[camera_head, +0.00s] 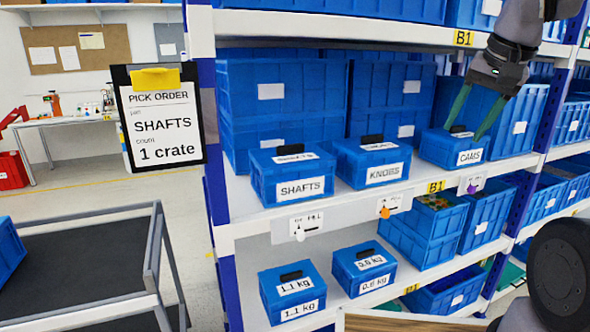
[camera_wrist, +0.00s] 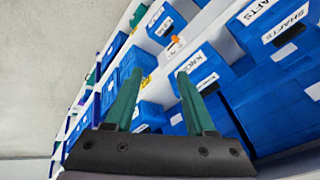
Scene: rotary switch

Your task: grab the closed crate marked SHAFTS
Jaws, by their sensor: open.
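The SHAFTS crate (camera_head: 263,188) is a small closed blue box with a white label and a black handle on its lid. It stands upright at the left front of the middle shelf. It also shows at the upper right of the wrist view (camera_wrist: 268,28). My gripper (camera_head: 467,130) is open, with two green fingers pointing down. In the head view its fingertips overlap the lid of the CAMS crate (camera_head: 435,148), well right of the SHAFTS crate; contact cannot be told. In the wrist view the fingers (camera_wrist: 160,75) show nothing gripped.
The closed KNOBS crate (camera_head: 345,168) stands between the SHAFTS and CAMS crates. Larger blue bins (camera_head: 235,100) stand behind. Knobs on the shelf edge are white (camera_head: 299,233), orange (camera_head: 385,212) and purple (camera_head: 472,188). A pick-order sign (camera_head: 160,140) and a dark cart (camera_head: 80,265) are at left.

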